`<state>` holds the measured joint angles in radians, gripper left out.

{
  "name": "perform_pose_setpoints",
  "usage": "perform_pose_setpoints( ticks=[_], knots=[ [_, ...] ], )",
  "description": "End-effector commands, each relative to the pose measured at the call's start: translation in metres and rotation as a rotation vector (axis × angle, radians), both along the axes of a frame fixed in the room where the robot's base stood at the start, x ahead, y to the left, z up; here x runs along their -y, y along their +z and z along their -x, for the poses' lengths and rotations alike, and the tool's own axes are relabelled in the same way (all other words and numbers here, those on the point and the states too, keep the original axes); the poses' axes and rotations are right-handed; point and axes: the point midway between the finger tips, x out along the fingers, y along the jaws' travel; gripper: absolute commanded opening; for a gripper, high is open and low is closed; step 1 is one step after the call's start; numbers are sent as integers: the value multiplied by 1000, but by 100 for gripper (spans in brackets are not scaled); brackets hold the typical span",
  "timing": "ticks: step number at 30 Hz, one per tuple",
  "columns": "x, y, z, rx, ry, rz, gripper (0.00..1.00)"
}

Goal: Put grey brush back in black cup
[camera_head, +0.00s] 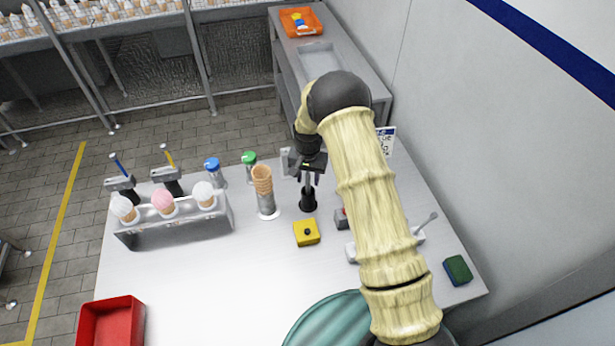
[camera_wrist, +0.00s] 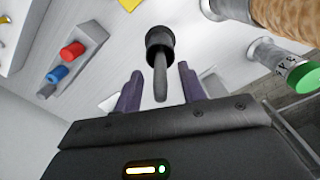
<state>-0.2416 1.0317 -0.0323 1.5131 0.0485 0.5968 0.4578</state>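The black cup (camera_head: 308,201) stands on the white table, right of the cone stack. The grey brush (camera_head: 308,181) stands upright in it, handle up; its lower end is hidden inside the cup. My gripper (camera_head: 307,163) is directly above the cup. In the wrist view, the black cup (camera_wrist: 159,38) lies beyond the fingertips, and the grey brush handle (camera_wrist: 160,80) reaches back between the fingers. My gripper (camera_wrist: 158,72) is open, with a visible gap on each side of the handle.
A holder of ice cream cones (camera_head: 175,232), the cone stack (camera_head: 263,180), blue-capped (camera_head: 212,166) and green-capped (camera_head: 249,159) jars stand left. A yellow block (camera_head: 306,233) sits in front of the cup. A green sponge (camera_head: 458,269) lies right.

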Motion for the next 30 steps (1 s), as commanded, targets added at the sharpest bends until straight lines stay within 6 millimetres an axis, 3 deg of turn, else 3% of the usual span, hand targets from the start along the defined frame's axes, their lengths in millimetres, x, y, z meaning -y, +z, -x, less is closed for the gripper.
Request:
perform_pose_setpoints(
  ticks=[11, 17, 30],
  knots=[
    [0, 12, -1, 2, 0, 0, 41],
    [0, 44, -1, 5, 0, -1, 41],
    [0, 131, -1, 4, 0, -1, 41]
  ],
)
